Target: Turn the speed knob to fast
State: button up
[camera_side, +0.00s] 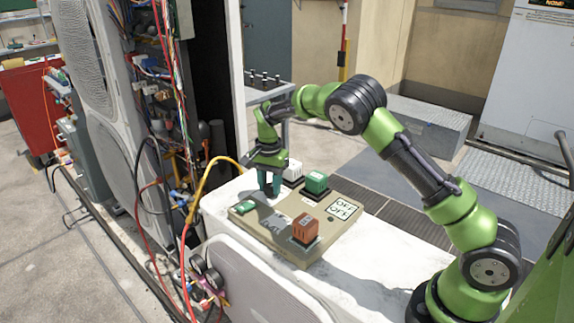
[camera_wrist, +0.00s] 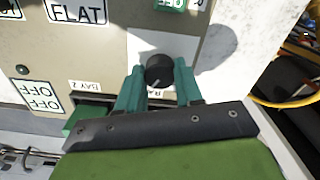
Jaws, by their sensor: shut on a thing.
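A round black knob (camera_wrist: 159,68) sits on a light plate on the beige panel in the wrist view. My gripper (camera_wrist: 158,80) has one teal finger on each side of the knob and is shut on it. A label under the knob is mostly hidden by the fingers, and I cannot read the knob's setting. In the side view my gripper (camera_side: 269,187) points down at the far left part of the panel (camera_side: 325,197). The knob is hidden there behind the fingers.
A yellow hose (camera_side: 207,172) and open wiring are to the left.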

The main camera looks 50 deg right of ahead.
aim_at(270, 185)
jog(key=o, duration=1)
jog(key=shift+o, duration=0.2)
notch_tip(270, 185, up, 17)
jog(key=s+a+r+n+t, duration=0.1)
jog(key=s+a+n+t, duration=0.1)
jog(key=s, duration=0.7)
jog(key=s+a+r+n+t+y, duration=0.1)
jog(key=s+n, duration=0.4)
jog(key=s, duration=0.5)
jog(key=s+a+r+n+t+y, duration=0.1)
jog(key=s+a+n+t, duration=0.2)
jog(key=s, duration=0.7)
jog(key=shift+a+t, duration=0.6)
jog(key=shift+a, duration=0.35)
